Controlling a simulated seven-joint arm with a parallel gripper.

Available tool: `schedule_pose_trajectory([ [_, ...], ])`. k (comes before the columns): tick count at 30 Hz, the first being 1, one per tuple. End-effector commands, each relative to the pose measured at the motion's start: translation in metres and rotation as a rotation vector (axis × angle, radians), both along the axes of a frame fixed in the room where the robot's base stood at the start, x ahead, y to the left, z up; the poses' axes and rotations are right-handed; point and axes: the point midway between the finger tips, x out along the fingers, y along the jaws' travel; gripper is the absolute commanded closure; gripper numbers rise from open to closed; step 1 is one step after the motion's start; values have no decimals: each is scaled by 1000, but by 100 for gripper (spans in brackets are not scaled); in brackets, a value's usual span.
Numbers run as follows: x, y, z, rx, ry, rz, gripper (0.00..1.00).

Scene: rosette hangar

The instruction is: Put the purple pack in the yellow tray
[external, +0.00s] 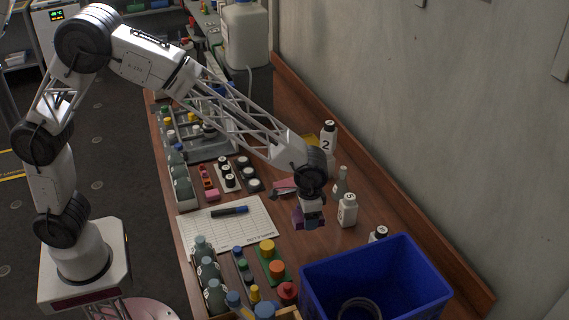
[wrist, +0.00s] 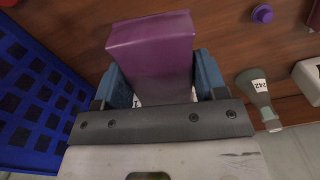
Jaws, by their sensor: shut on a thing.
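The purple pack (wrist: 152,45) is a block held between the two blue fingers of my gripper (wrist: 165,78) in the wrist view. In the external view, my gripper (external: 309,221) points down above the wooden bench, and the pack (external: 298,214) shows as a small purple patch at the fingers. The pack appears to be off the bench top, but its exact height is unclear. A yellow patch (external: 311,141), possibly the yellow tray, shows behind my wrist, farther along the bench. My arm hides most of it. No yellow tray shows in the wrist view.
A blue bin (external: 375,278) stands at the front right. White bottles (external: 347,210) and a grey flask (external: 340,183) stand right of my gripper. A paper sheet with a marker (external: 230,211) lies left. Several capped bottles (external: 208,270) and colored pieces crowd the front left.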

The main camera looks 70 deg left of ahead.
Motion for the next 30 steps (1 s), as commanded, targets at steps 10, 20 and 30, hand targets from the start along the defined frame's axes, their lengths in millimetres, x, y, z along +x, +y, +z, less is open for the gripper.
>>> schedule_pose_trajectory([
  [10,15,60,-5,0,-1,28,59],
  [20,28,146,-13,0,0,61,59],
  [30,31,235,-21,0,0,95,59],
])
